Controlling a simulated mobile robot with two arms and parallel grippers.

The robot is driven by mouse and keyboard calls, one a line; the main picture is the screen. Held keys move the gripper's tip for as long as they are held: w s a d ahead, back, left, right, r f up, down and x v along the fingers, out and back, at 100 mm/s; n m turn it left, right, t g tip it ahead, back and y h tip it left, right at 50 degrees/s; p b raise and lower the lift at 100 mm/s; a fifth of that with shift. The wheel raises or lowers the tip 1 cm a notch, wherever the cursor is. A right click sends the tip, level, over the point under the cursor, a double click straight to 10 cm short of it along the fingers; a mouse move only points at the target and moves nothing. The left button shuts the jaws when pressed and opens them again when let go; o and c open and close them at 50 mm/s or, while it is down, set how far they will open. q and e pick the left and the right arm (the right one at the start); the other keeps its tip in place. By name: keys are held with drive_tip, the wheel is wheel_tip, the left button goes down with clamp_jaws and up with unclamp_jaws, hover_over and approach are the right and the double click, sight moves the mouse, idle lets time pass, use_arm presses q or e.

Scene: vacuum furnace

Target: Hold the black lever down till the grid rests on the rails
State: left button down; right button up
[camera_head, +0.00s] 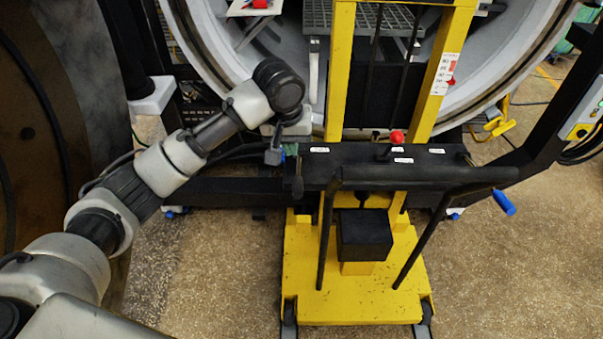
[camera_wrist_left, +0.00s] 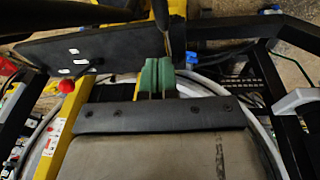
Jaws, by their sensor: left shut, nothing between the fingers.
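The black lever (camera_head: 298,181) hangs at the left end of the lift truck's black panel (camera_head: 345,160). It also shows in the left wrist view (camera_wrist_left: 177,35), just beyond the fingertips. My left gripper (camera_head: 291,150) is at the lever's upper end. Its green fingers (camera_wrist_left: 157,78) are shut with nothing between them; I cannot tell whether they touch the lever. The grey grid (camera_head: 385,17) is at the top of the head view, behind the yellow mast, at the furnace opening. The rails under it are not clearly visible, so I cannot tell whether it touches them. My right gripper is not in view.
The yellow lift truck (camera_head: 300,270) has a black push handle (camera_head: 430,176) nearest me. A red knob (camera_head: 396,136) stands on its panel. The round furnace rim (camera_head: 205,65) lies behind.

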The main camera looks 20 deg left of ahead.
use_arm(q)
drive_tip(key=r, duration=0.2)
drive_tip(key=a, duration=0.1)
drive_tip(key=shift+w+r+n, duration=0.3)
drive_tip(key=shift+r, duration=0.1)
drive_tip(key=p, duration=0.1)
hover_over(296, 182)
drive_tip(key=f, duration=1.2)
drive_tip(key=shift+s+a, duration=0.15)
drive_tip(key=shift+s, duration=0.05)
drive_tip(key=shift+s+d+f, duration=0.15)
drive_tip(key=shift+d+f, duration=0.05)
drive_tip(key=shift+f, duration=0.65)
